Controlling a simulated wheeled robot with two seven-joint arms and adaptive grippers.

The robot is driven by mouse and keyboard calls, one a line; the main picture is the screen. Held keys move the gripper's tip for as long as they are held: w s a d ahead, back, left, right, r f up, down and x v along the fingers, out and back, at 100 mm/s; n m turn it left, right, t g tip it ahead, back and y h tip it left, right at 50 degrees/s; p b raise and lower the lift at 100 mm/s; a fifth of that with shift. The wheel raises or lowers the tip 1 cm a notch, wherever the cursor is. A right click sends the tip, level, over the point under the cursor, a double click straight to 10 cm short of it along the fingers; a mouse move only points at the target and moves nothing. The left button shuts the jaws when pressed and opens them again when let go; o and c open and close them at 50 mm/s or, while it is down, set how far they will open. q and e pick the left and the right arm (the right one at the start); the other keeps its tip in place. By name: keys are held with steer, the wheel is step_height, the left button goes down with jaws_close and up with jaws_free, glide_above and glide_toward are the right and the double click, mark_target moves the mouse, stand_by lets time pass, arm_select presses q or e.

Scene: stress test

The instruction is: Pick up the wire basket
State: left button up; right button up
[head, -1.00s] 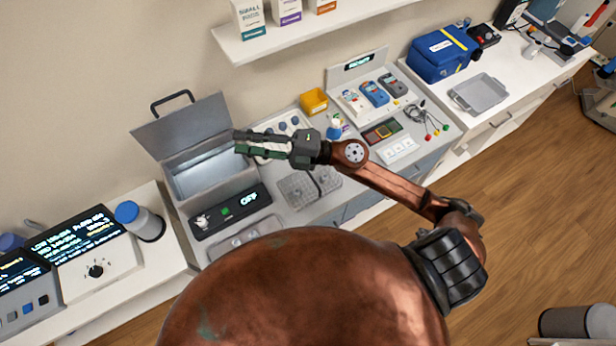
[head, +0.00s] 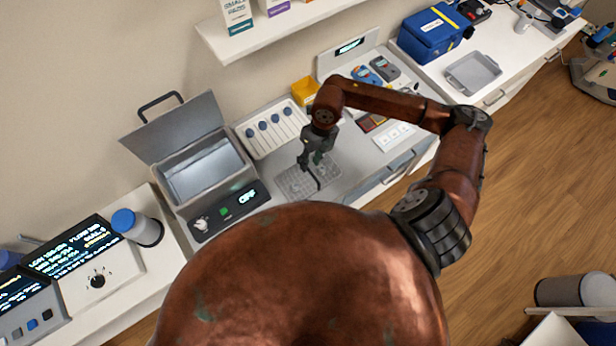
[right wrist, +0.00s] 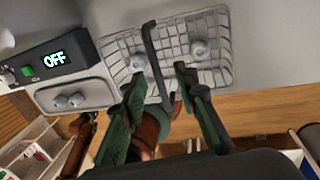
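The wire basket (head: 293,187) is a shallow grey mesh basket on the grey counter, in front of the vial rack. In the right wrist view the basket (right wrist: 182,45) shows a dark arched handle (right wrist: 152,50) across its middle and two small pale knobbed pieces inside. My right gripper (head: 315,163) points down over the basket. In the right wrist view its two green-padded fingers (right wrist: 158,76) are spread, one on each side of the handle, with visible gaps. It holds nothing.
Left of the basket stands an open-lidded metal bath (head: 200,172) with an OFF display (head: 247,197). A white rack with blue-capped vials (head: 265,142) and a yellow bin (head: 304,90) are behind. A shelf (head: 270,30) hangs above.

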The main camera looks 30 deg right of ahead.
steer(key=shift+a+f+p, duration=0.25)
steer(key=shift+a+f, duration=0.05)
steer(key=shift+f, duration=0.75)
steer(key=shift+a+f+p, duration=0.2)
steer(key=shift+a+f, duration=0.05)
steer(key=shift+f, duration=0.75)
steer(key=shift+c, duration=0.3)
jaws_close()
